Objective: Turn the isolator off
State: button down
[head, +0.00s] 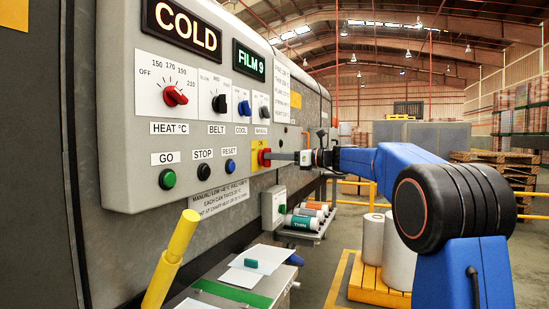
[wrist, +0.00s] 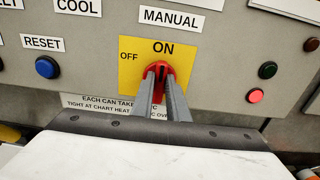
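The isolator is a yellow plate (wrist: 132,75) with a red rotary handle (wrist: 161,68). ON is printed above the handle and OFF to its left. The handle stands upright, towards ON. In the head view the red handle (head: 264,157) shows at the right end of the grey panel, with its yellow plate (head: 257,143) behind. My gripper (wrist: 162,74) points straight at the panel. Its two grey fingers are close together, one on each side of the handle, and look shut on it. The fingers partly hide the handle and the plate's lower part.
A blue RESET button (wrist: 47,67) is left of the isolator, and red (wrist: 255,95) and green buttons are to its right. In the head view a yellow bar (head: 172,258) rises at the front, and a shelf with several rolls (head: 305,222) is below my gripper.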

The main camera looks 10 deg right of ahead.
jog(key=shift+n, duration=0.3)
jog(key=shift+s+a+f+n, duration=0.1)
jog(key=shift+f+n, duration=0.05)
jog(key=shift+n, duration=2.7)
jog(key=shift+s+a+f+n, duration=0.1)
jog(key=shift+f+n, duration=0.05)
jog(key=shift+n, duration=2.75)
jog(key=shift+s+f+n, duration=0.1)
jog(key=shift+f+n, duration=0.05)
jog(key=shift+n, duration=2.7)
jog(key=c, duration=1.7)
grip_release()
jog(key=v, duration=1.7)
jog(key=shift+s+d, duration=0.15)
jog(key=shift+d, duration=0.05)
